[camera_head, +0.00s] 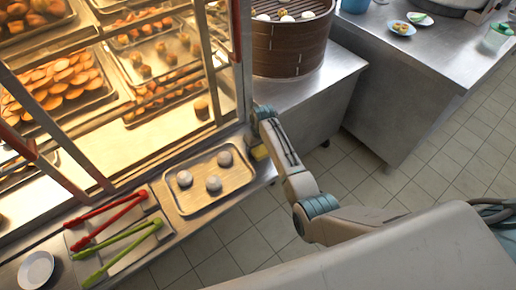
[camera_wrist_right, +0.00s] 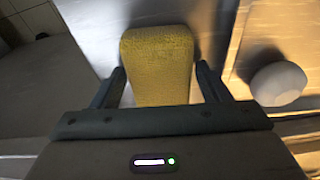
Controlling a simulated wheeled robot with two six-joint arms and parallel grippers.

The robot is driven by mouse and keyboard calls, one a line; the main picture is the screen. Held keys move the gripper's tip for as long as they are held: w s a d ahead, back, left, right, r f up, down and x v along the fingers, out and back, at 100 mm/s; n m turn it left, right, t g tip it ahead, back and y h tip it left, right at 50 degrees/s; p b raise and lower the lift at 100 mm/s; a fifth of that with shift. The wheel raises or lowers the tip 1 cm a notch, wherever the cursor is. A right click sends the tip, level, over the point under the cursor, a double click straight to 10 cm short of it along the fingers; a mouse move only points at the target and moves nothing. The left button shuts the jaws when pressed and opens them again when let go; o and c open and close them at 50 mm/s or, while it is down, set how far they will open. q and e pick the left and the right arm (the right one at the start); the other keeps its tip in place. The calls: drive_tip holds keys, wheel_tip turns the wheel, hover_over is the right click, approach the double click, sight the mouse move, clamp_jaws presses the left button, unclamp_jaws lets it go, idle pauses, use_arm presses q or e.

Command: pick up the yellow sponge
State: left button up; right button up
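The yellow sponge (camera_wrist_right: 158,62) shows large in the right wrist view, between the two fingers of my right gripper (camera_wrist_right: 160,72). The fingers are spread about the sponge's width, one on each side, with what looks like a narrow gap at the right finger. In the head view a small part of the yellow sponge (camera_head: 260,152) shows on the steel counter, right of the bun tray. My right arm covers the rest, and the fingertips cannot be made out there. My left gripper is not in view.
A metal tray (camera_head: 187,207) with three pale buns lies left of the sponge; one bun (camera_wrist_right: 278,83) shows in the wrist view. Red tongs (camera_head: 110,218) and green tongs (camera_head: 118,252) lie further left. The glass display case and a bamboo steamer (camera_head: 290,48) stand behind.

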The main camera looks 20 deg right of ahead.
sight(257, 148)
drive_tip(key=c, duration=0.6)
drive_tip(key=shift+c, duration=0.2)
drive_tip(key=shift+r, duration=0.1)
drive_tip(key=shift+r, duration=0.25)
drive_tip(key=r, duration=0.1)
drive_tip(key=s+r, duration=0.1)
drive_tip(key=shift+a+r, duration=0.2)
drive_tip(key=shift+r, duration=0.15)
drive_tip(key=s+a, duration=0.1)
drive_tip(key=s, duration=0.6)
drive_tip(key=s+a+r+b, duration=0.1)
drive_tip(key=s+a, duration=0.1)
drive_tip(key=s, duration=0.5)
drive_tip(key=shift+s+a+r, duration=0.25)
drive_tip(key=shift+a+r, duration=0.05)
